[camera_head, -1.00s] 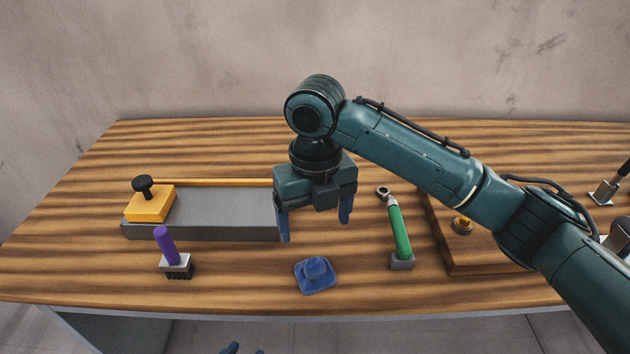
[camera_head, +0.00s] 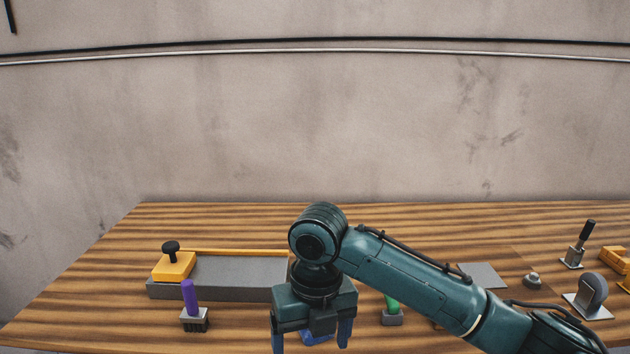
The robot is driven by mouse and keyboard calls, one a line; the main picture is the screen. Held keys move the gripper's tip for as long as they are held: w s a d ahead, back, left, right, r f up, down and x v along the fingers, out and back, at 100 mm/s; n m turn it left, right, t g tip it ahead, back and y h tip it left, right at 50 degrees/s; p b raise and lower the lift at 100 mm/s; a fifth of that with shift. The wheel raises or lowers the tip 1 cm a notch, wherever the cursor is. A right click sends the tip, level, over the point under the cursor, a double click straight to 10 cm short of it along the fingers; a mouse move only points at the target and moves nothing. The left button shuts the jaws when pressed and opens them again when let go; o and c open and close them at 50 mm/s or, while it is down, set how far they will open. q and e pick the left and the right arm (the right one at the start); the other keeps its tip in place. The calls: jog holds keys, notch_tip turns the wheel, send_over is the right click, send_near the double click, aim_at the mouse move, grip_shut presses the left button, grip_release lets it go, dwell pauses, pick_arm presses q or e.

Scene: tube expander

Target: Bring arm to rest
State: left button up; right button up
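My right gripper (camera_head: 312,338) comes in from the right and points down over the front middle of the wooden table (camera_head: 90,290). A blue object (camera_head: 316,338) shows partly behind and below the fingers, mostly hidden by the gripper. A green-handled tool (camera_head: 391,304) in a grey block stands right of the gripper, its upper part hidden by my arm. My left gripper is out of view.
A long grey block (camera_head: 230,277) with a yellow slider (camera_head: 174,266) and black knob lies left. A purple-handled brush (camera_head: 190,300) stands before it. At right are a grey plate (camera_head: 483,275), a rounded grey piece on a plate (camera_head: 590,296) and a black-handled tool (camera_head: 579,247).

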jog(key=s+a+f+m+t+y+p, duration=0.1)
jog(key=a+f+m+t+y, duration=0.1)
jog(key=f+m+y, duration=0.5)
jog(key=s+a+f+m+t+y+p, duration=0.15)
jog(key=f+m, duration=0.35)
jog(key=m, duration=0.6)
pick_arm(q)
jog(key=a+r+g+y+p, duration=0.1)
jog(key=p, duration=0.2)
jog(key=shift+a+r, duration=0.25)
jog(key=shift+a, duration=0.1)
pick_arm(e)
jog(key=s+d+f+m+t+h, duration=0.3)
jog(key=s+d+m, duration=0.2)
jog(key=d+m, duration=0.4)
jog(key=s+d+f+m+t+h, duration=0.3)
jog(key=s+d+m, duration=0.3)
jog(key=d+m, duration=0.3)
jog(key=shift+d+f+m+t, duration=0.25)
jog(key=shift+m+t, duration=0.15)
jog(key=shift+t, duration=0.25)
